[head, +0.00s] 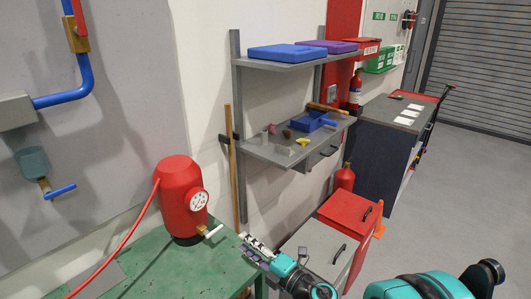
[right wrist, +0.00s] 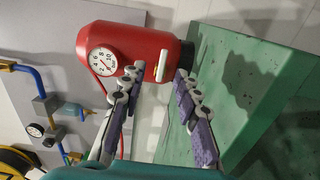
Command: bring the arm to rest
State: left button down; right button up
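My right gripper (head: 252,246) is over the right edge of the green table (head: 150,262) in the head view, to the right of and below the red tank. In the right wrist view the right gripper (right wrist: 157,76) has its two purple-padded fingers apart, with nothing held between them. The red tank (head: 178,190) stands upright on the table, with a round white gauge (head: 198,201) and a short white handle (head: 213,231). In the right wrist view the white handle (right wrist: 162,65) appears just beyond the gap between the fingertips; I cannot tell any contact. My left gripper is not in view.
A grey cabinet (head: 305,252) and a red cabinet (head: 346,216) stand right of the table. Wall shelves hold a blue case (head: 287,53) and a blue tray (head: 313,121). A wooden pole (head: 232,165) leans behind. The floor (head: 450,190) at right is clear.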

jog(key=w+d+r+m+t+h, duration=0.4)
jog(key=d+r+m+t+h, duration=0.2)
jog(key=d+r+m, duration=0.4)
jog(key=s+d+m+g+h, duration=0.1)
jog(key=s+d+m+h, duration=0.2)
jog(key=d+m+h, duration=0.9)
jog(key=s+d+f+m+g+y, duration=0.1)
jog(key=s+f+m+g+y, duration=0.1)
jog(key=s+f, duration=0.4)
jog(key=s+d+f+m+g+y, duration=0.2)
jog(key=s+f+g, duration=0.5)
jog(key=s, duration=0.7)
jog(key=shift+s+f+m+g, duration=0.2)
jog(key=shift+m+g, duration=0.1)
jog(key=shift+m, duration=0.6)
